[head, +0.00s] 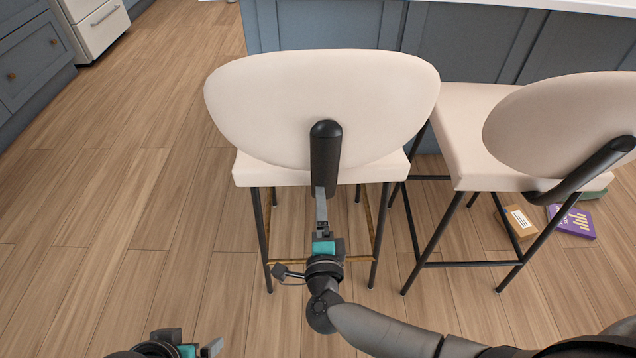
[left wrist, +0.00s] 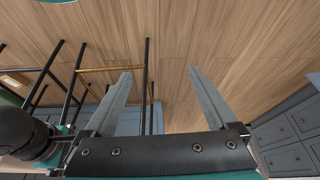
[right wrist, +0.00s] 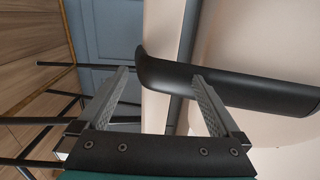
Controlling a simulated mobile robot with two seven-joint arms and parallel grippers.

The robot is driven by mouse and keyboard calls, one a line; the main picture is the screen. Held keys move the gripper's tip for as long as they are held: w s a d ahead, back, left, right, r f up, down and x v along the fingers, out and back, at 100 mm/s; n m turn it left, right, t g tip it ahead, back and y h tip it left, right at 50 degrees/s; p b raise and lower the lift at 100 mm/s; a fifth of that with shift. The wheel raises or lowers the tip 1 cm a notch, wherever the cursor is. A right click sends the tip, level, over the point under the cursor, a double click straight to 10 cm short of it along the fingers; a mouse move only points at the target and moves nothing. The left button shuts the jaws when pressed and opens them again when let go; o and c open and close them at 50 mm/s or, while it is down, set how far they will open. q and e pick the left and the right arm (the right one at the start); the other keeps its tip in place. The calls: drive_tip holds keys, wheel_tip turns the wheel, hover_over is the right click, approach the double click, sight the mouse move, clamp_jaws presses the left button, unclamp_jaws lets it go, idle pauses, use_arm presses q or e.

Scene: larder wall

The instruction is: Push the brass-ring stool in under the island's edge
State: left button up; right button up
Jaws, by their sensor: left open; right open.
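The brass-ring stool (head: 320,95) has a cream oval back, cream seat, black legs and a brass foot ring (head: 376,215). It stands upright before the blue island (head: 340,22); its back hides how its seat lies to the island's edge. My right gripper (head: 322,193) is open and raised at the black back bracket. In the right wrist view, the bracket (right wrist: 250,90) passes just beyond the open fingers (right wrist: 161,76); I cannot tell whether they touch. My left gripper (head: 188,346) is open and empty, low at the bottom edge. Its wrist view shows the brass ring (left wrist: 97,69).
A second cream stool (head: 475,125) stands close on the right. A brown box (head: 515,222) and a purple box (head: 575,222) lie on the floor by its legs. Blue drawers (head: 30,65) stand far left. The wooden floor left of the stool is clear.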

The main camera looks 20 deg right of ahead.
use_arm(q)
drive_tip(key=shift+w+d+r+t+h+b, duration=0.3)
drive_tip(key=shift+w+d+r+t+b, duration=0.2)
drive_tip(key=shift+w+d+t, duration=0.2)
drive_tip(key=shift+w+d+r+t+h+b, duration=0.3)
drive_tip(key=shift+w+d+r+t+b, duration=0.1)
drive_tip(key=shift+w+d+t+b, duration=0.2)
use_arm(e)
drive_tip(key=shift+x, duration=4.4)
use_arm(q)
drive_tip(key=shift+s, duration=0.1)
use_arm(e)
clamp_jaws()
drive_tip(key=shift+f, duration=0.1)
